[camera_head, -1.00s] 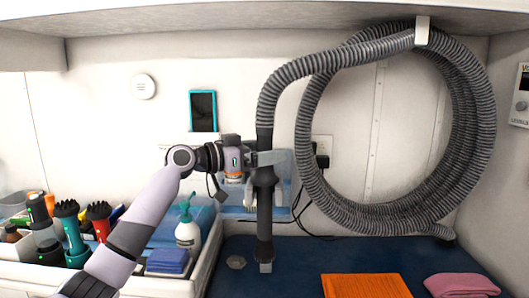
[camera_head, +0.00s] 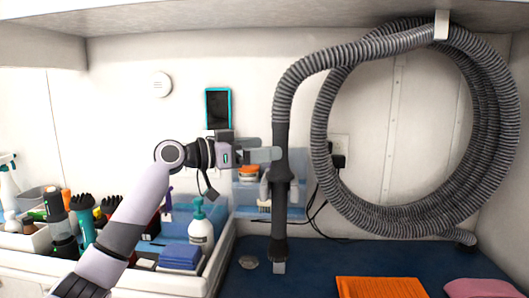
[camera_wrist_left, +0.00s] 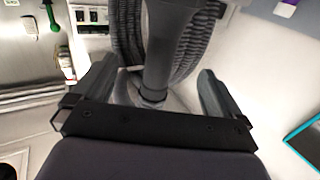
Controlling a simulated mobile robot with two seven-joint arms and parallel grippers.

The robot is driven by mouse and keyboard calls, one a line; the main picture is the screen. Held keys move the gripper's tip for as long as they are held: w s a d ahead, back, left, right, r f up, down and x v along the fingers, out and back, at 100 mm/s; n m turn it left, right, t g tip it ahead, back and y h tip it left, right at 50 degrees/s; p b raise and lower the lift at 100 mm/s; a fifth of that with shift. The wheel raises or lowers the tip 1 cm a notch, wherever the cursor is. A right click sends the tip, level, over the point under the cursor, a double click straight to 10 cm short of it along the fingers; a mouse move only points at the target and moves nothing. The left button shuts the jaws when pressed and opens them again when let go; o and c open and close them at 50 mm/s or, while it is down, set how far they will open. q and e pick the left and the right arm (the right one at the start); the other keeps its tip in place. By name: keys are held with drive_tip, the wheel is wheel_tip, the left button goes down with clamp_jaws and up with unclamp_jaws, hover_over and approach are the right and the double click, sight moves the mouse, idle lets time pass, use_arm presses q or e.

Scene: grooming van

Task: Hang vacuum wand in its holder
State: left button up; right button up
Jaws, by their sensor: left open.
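The dark vacuum wand (camera_head: 280,225) stands upright in front of the back wall, its top joined to the grey ribbed hose (camera_head: 300,70). Its pale lower tip is above or at the blue counter; I cannot tell whether it touches. My left gripper (camera_head: 272,154) is open at the wand's upper part, coming from the left. In the left wrist view the wand (camera_wrist_left: 170,45) shows in the gap between the two spread fingers, apart from both. My right gripper is not in view.
The hose coil hangs from a white hook (camera_head: 441,25). A white tray (camera_head: 222,262) with a pump bottle (camera_head: 201,225), blue cloths and brushes stands left. An orange towel (camera_head: 380,288) and a pink cloth (camera_head: 480,288) lie on the blue counter (camera_head: 340,258). Cables hang behind the wand.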

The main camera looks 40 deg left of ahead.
use_arm(q)
drive_tip(key=b+v, duration=0.3)
drive_tip(key=v, duration=0.1)
drive_tip(key=shift+s+a, duration=0.15)
drive_tip(key=shift+s, duration=0.15)
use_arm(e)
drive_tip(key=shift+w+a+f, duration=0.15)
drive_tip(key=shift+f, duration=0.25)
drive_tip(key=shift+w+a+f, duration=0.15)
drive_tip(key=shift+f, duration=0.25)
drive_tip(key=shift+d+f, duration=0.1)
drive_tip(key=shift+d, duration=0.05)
